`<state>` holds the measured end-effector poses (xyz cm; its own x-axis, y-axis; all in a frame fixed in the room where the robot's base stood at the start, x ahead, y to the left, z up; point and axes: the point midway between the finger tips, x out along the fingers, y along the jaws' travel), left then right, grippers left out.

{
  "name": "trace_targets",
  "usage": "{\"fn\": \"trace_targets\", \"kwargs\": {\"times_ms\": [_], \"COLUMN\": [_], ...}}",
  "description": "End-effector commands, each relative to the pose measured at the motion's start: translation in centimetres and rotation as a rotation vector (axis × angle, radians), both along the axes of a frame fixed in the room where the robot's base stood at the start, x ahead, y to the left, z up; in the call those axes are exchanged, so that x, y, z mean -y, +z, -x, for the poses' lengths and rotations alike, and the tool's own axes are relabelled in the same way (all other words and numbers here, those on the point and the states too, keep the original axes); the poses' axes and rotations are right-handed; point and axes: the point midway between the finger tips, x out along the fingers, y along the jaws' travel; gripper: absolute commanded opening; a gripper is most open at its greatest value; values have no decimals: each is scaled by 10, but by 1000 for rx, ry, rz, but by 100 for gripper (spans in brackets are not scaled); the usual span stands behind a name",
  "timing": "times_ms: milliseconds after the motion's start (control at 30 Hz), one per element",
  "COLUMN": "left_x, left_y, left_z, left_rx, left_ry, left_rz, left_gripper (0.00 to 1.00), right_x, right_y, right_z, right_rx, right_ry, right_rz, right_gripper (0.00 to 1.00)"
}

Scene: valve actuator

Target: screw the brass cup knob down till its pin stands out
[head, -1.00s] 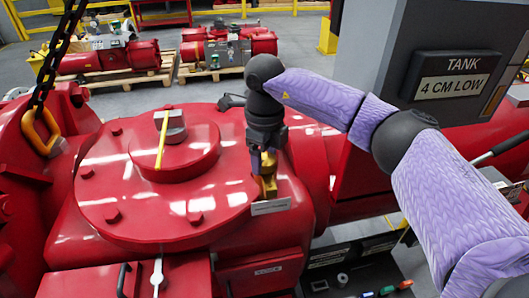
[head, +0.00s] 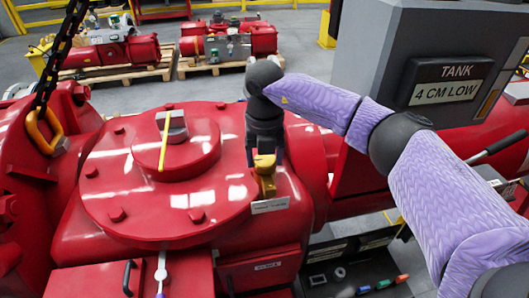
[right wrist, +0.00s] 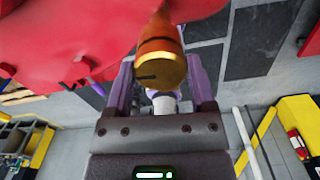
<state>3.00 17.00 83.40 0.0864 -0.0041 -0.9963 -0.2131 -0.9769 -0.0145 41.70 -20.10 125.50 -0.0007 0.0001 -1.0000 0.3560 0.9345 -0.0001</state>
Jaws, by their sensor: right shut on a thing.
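The brass cup knob (head: 264,162) stands at the right edge of the round red actuator cover (head: 110,195) in the head view, above a brass fitting and a small white label (head: 270,205). My right gripper (head: 264,152) comes down on it from above and is shut on it. In the right wrist view the brass knob (right wrist: 162,70) shows between the two purple fingers, with a dark mark on its face. A pale rounded part (right wrist: 164,104) shows just below it, between the fingers. I cannot tell whether a pin stands out. My left gripper is not in view.
A grey box with a tank sign (head: 450,82) stands at the right behind my right arm. A chain with a yellow hook (head: 45,130) hangs at the left. A yellow-striped pointer (head: 164,140) stands on the cover. A dark tray (head: 350,275) with small coloured items lies below right.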

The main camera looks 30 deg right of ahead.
Motion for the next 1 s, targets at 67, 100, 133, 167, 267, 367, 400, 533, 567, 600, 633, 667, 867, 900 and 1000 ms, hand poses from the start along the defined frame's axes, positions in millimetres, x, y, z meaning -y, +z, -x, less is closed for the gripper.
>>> {"fn": "trace_targets", "kwargs": {"times_ms": [67, 100, 133, 167, 267, 367, 400, 533, 567, 600, 633, 667, 867, 900, 1000], "left_x": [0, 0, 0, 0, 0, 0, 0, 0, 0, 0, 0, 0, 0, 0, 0], "left_y": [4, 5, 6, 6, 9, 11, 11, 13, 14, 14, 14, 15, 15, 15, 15], "left_z": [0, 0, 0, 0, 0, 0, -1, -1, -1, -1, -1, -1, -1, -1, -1], "left_rx": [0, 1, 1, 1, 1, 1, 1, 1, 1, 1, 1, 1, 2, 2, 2], "left_ry": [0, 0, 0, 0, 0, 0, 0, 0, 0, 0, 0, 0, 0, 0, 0], "left_rz": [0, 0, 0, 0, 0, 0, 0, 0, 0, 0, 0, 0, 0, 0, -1], "left_gripper": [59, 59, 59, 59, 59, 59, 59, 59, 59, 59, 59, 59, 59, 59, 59], "right_x": [0, 0, 0, 0, 0, 0, 0, 0, 0, 0, 0, 0, 1, 1, 1], "right_y": [3, 3, 3, 3, 3, 3, 3, 3, 3, 3, 2, 2, 2, 2, 2], "right_z": [-1, -1, -1, -1, -1, -1, -1, -1, -1, -1, -1, -1, -1, -1, -1], "right_rx": [5, 5, 5, 4, 5, 5, 5, 6, 6, 6, 6, 6, 6, 6, 6], "right_ry": [-65, -99, -124, -149, -224, -290, -313, -376, -387, -402, -410, -419, -453, -456, -460], "right_rz": [0, 0, 0, 0, -1, -1, -2, -2, -2, -2, -2, -3, -3, -3, -3], "right_gripper": [12, 12, 12, 12, 12, 12, 12, 12, 12, 12, 12, 12, 12, 12, 12]}}
